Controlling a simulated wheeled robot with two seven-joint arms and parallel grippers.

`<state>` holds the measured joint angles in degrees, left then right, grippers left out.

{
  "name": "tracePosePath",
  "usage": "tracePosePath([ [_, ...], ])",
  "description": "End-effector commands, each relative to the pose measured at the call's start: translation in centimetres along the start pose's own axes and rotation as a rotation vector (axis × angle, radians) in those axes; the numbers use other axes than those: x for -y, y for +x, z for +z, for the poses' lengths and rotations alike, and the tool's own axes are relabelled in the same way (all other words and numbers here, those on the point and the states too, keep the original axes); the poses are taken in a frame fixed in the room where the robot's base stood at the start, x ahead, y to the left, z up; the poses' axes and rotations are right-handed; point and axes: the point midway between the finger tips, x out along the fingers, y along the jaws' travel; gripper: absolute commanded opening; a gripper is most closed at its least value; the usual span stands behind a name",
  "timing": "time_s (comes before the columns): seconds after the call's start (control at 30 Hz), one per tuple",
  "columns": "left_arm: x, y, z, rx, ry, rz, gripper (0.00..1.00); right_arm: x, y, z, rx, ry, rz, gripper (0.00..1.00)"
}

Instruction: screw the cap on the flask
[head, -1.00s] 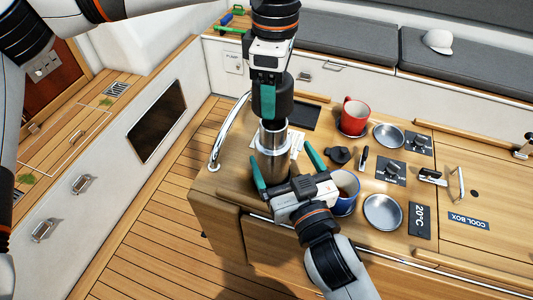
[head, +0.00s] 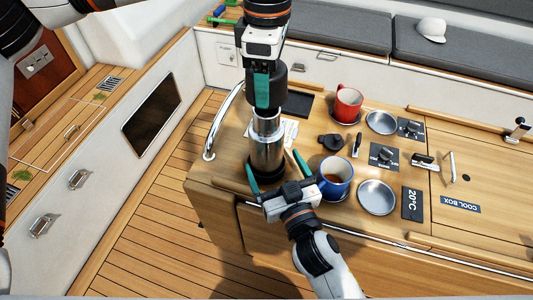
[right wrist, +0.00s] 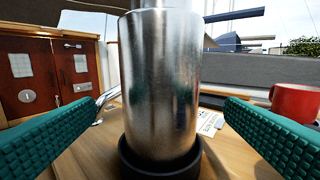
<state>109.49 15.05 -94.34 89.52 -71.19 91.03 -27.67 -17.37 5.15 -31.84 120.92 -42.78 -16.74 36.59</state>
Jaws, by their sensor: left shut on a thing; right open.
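The steel flask (head: 267,150) stands upright in a black ring (head: 266,171) near the left end of the wooden counter. My left gripper (head: 262,92) points down and is shut on the black cap (head: 280,92), directly over the flask's neck. Whether the cap touches the neck is unclear. My right gripper (head: 277,175) is open and low on the near side of the flask. In the right wrist view the flask (right wrist: 160,85) stands between the two green fingers (right wrist: 158,125), with gaps on both sides. The cap is out of that view.
A blue mug (head: 347,187) with brown drink stands close right of my right gripper. Beyond are a black fitting (head: 331,142), a red mug (head: 347,106) and metal dishes (head: 376,197). A curved steel rail (head: 226,118) is left of the flask. The floor at left is clear.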

Motion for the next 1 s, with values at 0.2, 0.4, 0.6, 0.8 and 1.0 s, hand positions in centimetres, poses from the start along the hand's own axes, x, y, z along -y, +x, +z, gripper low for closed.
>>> tracePosePath([
  [0.2,0.0,0.0,0.0,0.000,0.000,0.000,0.43,0.0,3.6,0.2,0.003,-0.001,0.001,0.93],
  [0.4,0.0,0.0,0.0,0.000,0.000,0.000,0.43,0.0,5.5,0.1,0.000,0.000,0.000,0.93],
  [0.6,0.0,0.0,0.0,0.000,0.000,0.000,0.43,0.0,6.0,0.0,-0.002,0.000,0.000,0.93],
  [0.8,0.0,0.0,0.0,0.000,0.000,0.000,0.43,0.0,6.0,0.0,-0.002,0.000,0.000,0.91],
  [1.0,0.0,0.0,0.0,0.000,0.000,0.000,0.43,0.0,6.0,0.0,-0.001,0.000,0.000,0.58],
])
